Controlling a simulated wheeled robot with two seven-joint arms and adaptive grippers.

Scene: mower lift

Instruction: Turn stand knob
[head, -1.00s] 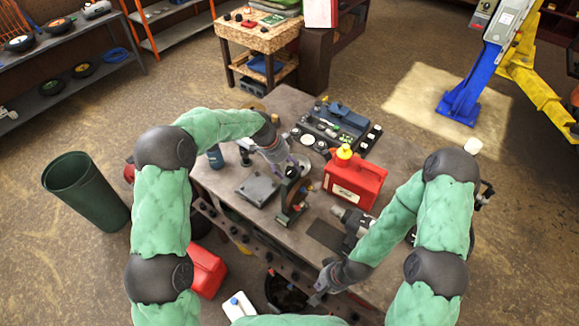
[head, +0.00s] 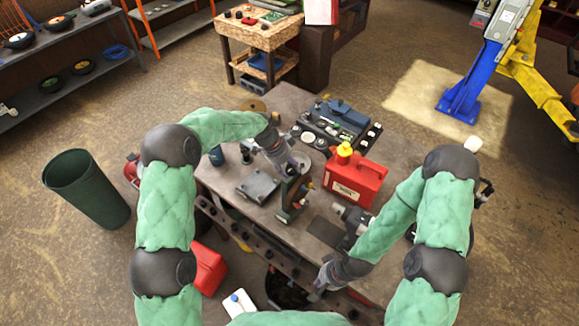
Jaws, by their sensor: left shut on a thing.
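A small dark green-grey stand (head: 288,212) stands upright on the workbench, left of the red fuel can. My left gripper (head: 292,168) is at the top of the stand, shut on what looks like its knob; the fingers and the stand's top hide most of the knob. My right gripper (head: 320,288) is low at the bench's front edge, well apart from the stand. Its fingers are too small and dark to tell whether they are open.
A red fuel can (head: 356,181) with a yellow cap stands right of the stand. A grey plate (head: 258,186) lies to its left. A tool tray (head: 338,122) is behind. A dark pad (head: 325,231) and a power tool (head: 355,218) lie in front of the can.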

